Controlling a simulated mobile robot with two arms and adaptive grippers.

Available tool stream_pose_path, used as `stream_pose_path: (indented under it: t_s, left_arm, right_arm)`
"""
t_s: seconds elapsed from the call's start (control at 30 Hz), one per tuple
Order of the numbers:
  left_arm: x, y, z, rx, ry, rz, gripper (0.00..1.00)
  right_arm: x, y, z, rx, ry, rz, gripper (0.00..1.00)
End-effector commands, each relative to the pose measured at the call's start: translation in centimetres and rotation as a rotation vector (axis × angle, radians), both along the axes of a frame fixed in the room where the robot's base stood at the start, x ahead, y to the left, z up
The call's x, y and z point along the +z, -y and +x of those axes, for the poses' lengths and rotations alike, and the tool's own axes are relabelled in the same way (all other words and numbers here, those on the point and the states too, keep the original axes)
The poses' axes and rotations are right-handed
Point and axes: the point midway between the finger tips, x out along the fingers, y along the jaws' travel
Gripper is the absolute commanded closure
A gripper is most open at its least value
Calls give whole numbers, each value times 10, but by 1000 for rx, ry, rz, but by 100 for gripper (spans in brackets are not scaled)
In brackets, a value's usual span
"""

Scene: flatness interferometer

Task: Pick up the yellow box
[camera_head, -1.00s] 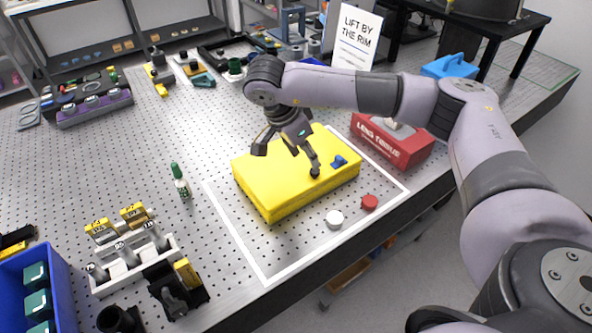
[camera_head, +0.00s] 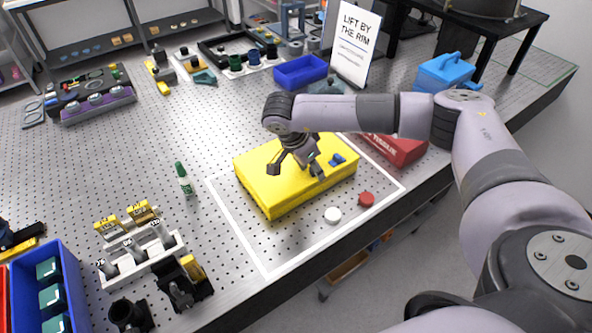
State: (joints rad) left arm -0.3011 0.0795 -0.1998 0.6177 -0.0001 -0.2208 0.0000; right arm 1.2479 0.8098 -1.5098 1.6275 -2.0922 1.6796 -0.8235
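The yellow box (camera_head: 262,191) lies flat on the perforated table, inside a white outlined area. Its top carries a small blue part (camera_head: 338,159) near the right end. My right gripper (camera_head: 296,173) is over the box top with its fingers spread apart and nothing between them. The fingers hang at or just above the top face; I cannot tell whether they touch it. The gripper and wrist hide part of the far side of the box. My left gripper is not in view.
A red box (camera_head: 402,150) stands right of the yellow box, partly behind my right arm. White (camera_head: 332,215) and red (camera_head: 366,199) caps lie in front. A green-capped bottle (camera_head: 184,178) stands left. A sign (camera_head: 355,45) and blue bin (camera_head: 300,72) stand behind. The table's front edge is near.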

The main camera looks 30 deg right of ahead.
Motion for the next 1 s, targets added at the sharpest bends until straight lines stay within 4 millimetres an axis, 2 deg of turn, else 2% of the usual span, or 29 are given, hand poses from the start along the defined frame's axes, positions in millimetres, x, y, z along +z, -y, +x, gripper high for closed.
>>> stream_pose_path:
  t_s: [0.07,0.57,1.0]
  left_arm:
    - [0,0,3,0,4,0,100]
    - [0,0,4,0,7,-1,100]
    - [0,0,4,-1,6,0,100]
  right_arm:
    - [0,0,0,0,0,0,67]
    - [1,0,0,0,0,0,100]
    - [1,-1,0,1,0,1,100]
